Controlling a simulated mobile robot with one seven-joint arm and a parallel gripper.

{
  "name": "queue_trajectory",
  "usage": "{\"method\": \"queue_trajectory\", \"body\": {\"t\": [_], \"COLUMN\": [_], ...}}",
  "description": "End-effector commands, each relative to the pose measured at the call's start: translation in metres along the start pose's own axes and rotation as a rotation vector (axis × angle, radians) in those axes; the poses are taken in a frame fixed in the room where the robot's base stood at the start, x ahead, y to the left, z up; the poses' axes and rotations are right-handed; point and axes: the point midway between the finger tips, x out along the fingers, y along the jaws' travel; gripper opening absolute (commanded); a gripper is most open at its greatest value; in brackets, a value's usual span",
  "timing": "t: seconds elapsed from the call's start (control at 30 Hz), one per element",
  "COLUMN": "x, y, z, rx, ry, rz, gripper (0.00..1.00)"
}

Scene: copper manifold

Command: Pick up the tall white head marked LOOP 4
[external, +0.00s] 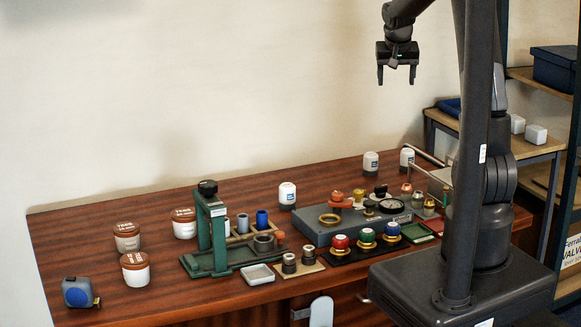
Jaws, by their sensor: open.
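Three white heads with small blue labels are in the external view. One white head (287,195) stands left of the grey manifold block (318,232). A second white head (371,162) and a third white head (407,158) stand at the back right of the table. The labels are too small to read, so I cannot tell which is LOOP 4. My gripper (396,81) is open and empty, pointing down, high above the back of the table and well apart from the heads.
The wooden table (90,217) holds a green press (208,240), white tubs with brown lids (135,269) and a blue tape measure (78,292). Red, green and blue knobs (366,236) stand before the manifold. Metal rails (428,155) rise near the third head. Shelves stand right.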

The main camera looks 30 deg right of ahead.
Motion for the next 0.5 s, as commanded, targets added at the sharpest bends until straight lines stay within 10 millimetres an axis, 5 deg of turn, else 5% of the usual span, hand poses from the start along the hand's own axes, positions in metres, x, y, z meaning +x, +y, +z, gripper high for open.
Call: {"method": "queue_trajectory", "body": {"t": [0.2, 0.5], "x": [0.087, 0.208], "y": [0.014, 0.040], "z": [-0.033, -0.053], "rx": [0.081, 0.192], "ry": [-0.021, -0.041], "rz": [0.028, 0.050], "gripper": [0.67, 0.67]}}
